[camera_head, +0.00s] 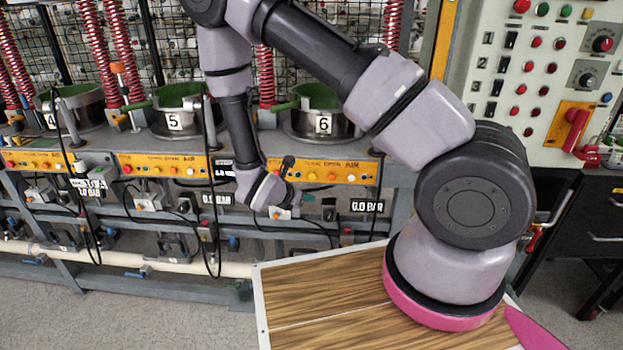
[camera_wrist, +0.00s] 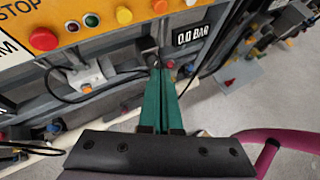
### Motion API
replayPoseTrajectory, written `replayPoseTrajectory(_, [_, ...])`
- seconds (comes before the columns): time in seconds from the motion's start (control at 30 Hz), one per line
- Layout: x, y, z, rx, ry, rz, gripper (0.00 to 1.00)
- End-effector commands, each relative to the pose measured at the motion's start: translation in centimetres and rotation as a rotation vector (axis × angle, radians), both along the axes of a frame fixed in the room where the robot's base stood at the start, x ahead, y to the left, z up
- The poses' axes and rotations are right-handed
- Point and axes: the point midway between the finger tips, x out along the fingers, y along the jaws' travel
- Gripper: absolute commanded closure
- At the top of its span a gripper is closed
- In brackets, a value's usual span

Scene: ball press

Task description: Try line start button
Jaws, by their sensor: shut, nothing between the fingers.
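My gripper (camera_wrist: 161,70) points at the front of the press line, with its two green fingers together and empty. In the wrist view the fingertips are just below an orange button strip, left of a 0.0 BAR display (camera_wrist: 193,34). I cannot read a start label. In the head view my wrist hangs below the orange strip (camera_head: 330,172) of station 6; the fingers are not clear there.
Green-lined pots 5 (camera_head: 173,122) and 6 (camera_head: 323,125) stand above the strips. Black cables (camera_head: 212,238) hang in front of the frame. A control panel (camera_head: 545,75) with many buttons and a red handle (camera_head: 574,130) is at the right. Floor is clear at lower left.

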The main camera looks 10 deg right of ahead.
Motion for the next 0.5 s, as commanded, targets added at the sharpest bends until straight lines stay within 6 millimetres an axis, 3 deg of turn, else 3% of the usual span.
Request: replayPoseTrajectory(0.5, [6.2,-2.1,0.0,0.001,-0.001,-0.003,1.00])
